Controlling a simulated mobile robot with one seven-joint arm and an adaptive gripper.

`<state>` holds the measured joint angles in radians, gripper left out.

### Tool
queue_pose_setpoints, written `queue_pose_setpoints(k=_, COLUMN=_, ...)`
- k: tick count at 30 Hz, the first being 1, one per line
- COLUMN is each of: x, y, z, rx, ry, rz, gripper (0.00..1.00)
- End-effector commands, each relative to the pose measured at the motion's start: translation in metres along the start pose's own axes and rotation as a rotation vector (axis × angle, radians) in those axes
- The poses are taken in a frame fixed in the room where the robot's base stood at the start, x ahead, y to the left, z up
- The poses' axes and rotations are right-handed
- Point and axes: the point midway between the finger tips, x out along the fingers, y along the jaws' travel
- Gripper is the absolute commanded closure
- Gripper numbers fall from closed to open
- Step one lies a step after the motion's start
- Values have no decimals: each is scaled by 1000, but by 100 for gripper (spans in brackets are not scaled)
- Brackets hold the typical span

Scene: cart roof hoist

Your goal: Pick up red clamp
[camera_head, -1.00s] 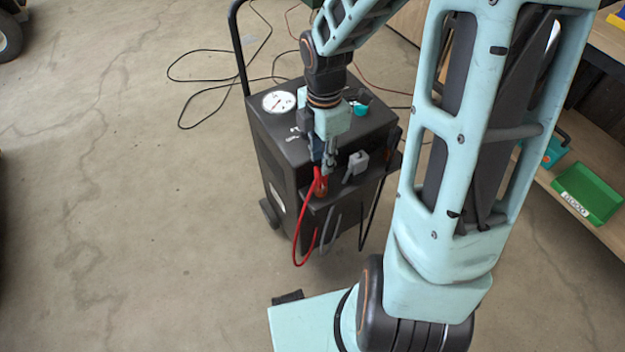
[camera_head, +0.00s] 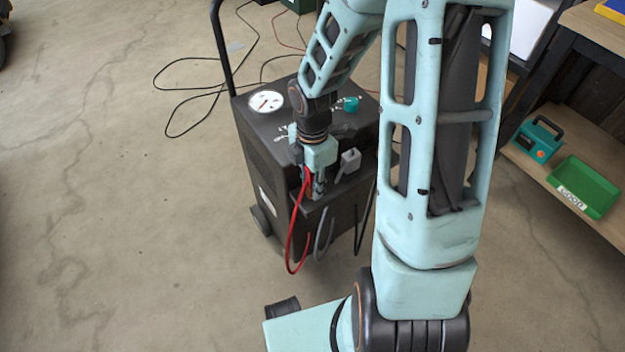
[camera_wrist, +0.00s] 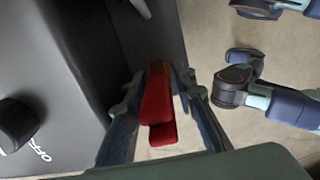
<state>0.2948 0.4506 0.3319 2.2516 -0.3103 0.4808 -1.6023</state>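The red clamp (camera_wrist: 157,105) is in the middle of the wrist view, between the two fingers of my gripper (camera_wrist: 158,85). The fingers stand apart on either side of it; whether they touch it is hard to tell. In the head view my gripper (camera_head: 312,188) points down at the front of the dark cart (camera_head: 275,165) and hides most of the clamp. A red cable (camera_head: 292,235) hangs in a loop from there.
A grey block-like part (camera_head: 350,160) is close to the right of my gripper. A black knob (camera_wrist: 18,120) is at the left of the wrist view. The cart's tall handle (camera_head: 221,50) rises behind left. A green bin (camera_head: 583,187) is on a right-hand shelf.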

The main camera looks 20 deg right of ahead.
Motion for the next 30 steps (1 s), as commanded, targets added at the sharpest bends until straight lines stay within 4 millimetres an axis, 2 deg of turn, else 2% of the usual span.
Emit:
queue_pose_setpoints(k=3, x=-1, y=0, z=0, rx=0, ry=0, rz=1, gripper=76)
queue_pose_setpoints(k=10, x=-1, y=0, z=0, rx=0, ry=0, rz=1, gripper=100)
queue_pose_setpoints(k=30, x=-7, y=3, z=-2, rx=0, ry=0, rz=1, gripper=100)
